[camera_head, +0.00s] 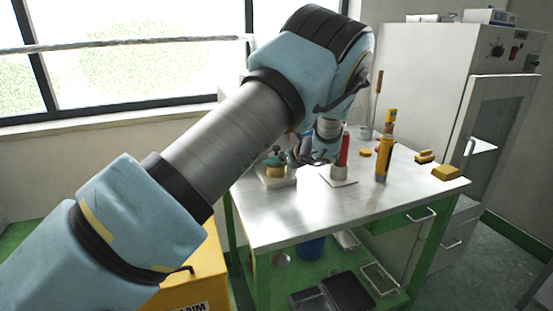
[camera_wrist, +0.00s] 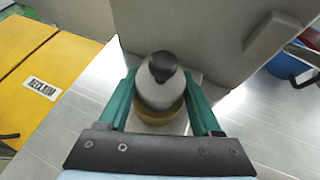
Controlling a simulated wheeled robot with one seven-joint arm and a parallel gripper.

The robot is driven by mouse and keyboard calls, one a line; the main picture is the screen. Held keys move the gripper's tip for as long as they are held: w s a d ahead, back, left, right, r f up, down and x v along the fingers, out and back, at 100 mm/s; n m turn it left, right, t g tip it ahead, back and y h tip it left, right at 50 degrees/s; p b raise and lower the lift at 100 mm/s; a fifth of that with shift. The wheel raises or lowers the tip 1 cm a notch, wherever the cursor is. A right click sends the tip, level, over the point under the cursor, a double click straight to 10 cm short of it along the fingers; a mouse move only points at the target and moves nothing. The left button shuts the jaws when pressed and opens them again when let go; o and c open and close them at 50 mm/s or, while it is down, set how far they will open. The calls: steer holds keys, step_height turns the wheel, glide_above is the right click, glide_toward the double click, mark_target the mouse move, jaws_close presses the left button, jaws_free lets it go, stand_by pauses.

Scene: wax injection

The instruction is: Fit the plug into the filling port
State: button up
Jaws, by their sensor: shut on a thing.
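In the wrist view, a pale grey, rounded piece with a black knob (camera_wrist: 162,66) sits between the two green fingers of my gripper (camera_wrist: 164,84). I take this piece to be the plug (camera_wrist: 158,93). A brass-coloured collar (camera_wrist: 160,117) shows directly below it, on a pale plate. I cannot tell whether the plug touches the collar or is seated in it; the filling port's opening is hidden. In the head view, a brass-coloured body (camera_head: 276,172) stands on a pale plate at the table's left, with my gripper close by and partly hidden.
A red cylinder (camera_head: 343,150) stands on a second pale plate (camera_head: 338,181) on the metal table (camera_head: 310,215). A tall yellow tool (camera_head: 383,155) and yellow blocks (camera_head: 445,173) are to the right. The table's front is clear. A grey cabinet (camera_head: 430,85) stands behind.

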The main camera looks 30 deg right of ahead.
steer(key=o, duration=1.5)
steer(key=shift+f, duration=0.15)
steer(key=shift+c, duration=0.2)
steer(key=b+v, duration=0.2)
steer(key=v, duration=0.8)
steer(key=shift+s+b, duration=0.35)
steer(key=shift+s, duration=0.05)
